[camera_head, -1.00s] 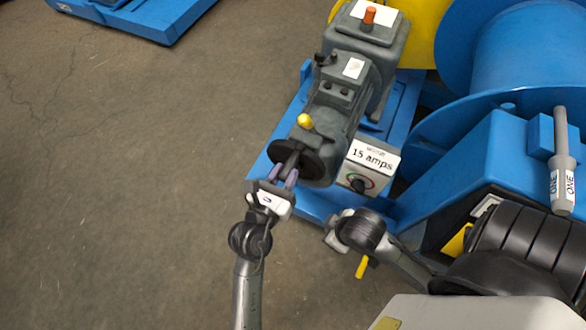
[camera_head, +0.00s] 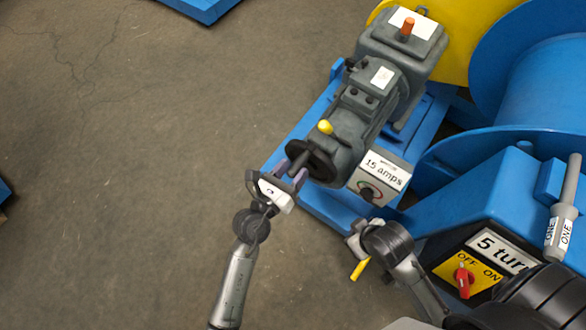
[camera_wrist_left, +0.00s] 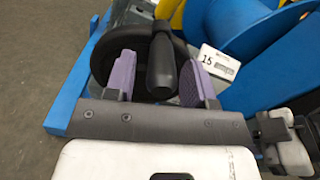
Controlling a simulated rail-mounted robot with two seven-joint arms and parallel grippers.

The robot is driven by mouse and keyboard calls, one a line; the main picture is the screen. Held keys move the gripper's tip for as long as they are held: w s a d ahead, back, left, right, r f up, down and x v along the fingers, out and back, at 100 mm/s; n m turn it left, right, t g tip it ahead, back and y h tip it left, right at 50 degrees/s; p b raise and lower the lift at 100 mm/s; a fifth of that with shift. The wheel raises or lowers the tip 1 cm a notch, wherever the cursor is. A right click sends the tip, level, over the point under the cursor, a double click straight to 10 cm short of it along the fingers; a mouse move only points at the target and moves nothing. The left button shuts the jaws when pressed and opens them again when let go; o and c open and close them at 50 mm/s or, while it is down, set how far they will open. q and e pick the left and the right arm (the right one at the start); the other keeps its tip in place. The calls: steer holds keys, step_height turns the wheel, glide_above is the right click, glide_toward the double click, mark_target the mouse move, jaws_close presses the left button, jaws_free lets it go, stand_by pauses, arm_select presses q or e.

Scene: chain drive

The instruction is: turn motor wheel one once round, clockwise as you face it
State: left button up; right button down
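The motor wheel is a black disc (camera_head: 321,165) on the near end of a grey motor (camera_head: 350,122), with a dark handle (camera_head: 297,163) sticking out towards me. It also shows in the left wrist view, with the handle (camera_wrist_left: 162,68) in front of it. My left gripper (camera_head: 288,172) is open, its purple fingers on either side of the handle. In the wrist view there is a gap on both sides, so the handle is not gripped. My right gripper (camera_head: 357,240) is low, right of the wheel; its fingers are too unclear to read. No number shows on the wheel.
A blue machine at right carries a red OFF/ON switch (camera_head: 463,281) and a grey cylinder labelled ONE (camera_head: 565,212).

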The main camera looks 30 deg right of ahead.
arm_select(q)
steer(key=shift+o, duration=0.2)
steer(key=shift+s+a, duration=0.3)
steer(key=shift+a, duration=0.2)
steer(key=p+v, duration=0.1)
steer(key=v, duration=1.1)
steer(key=shift+a+p, duration=0.35)
steer(key=shift+p, duration=0.05)
steer(key=shift+s+r, duration=0.1)
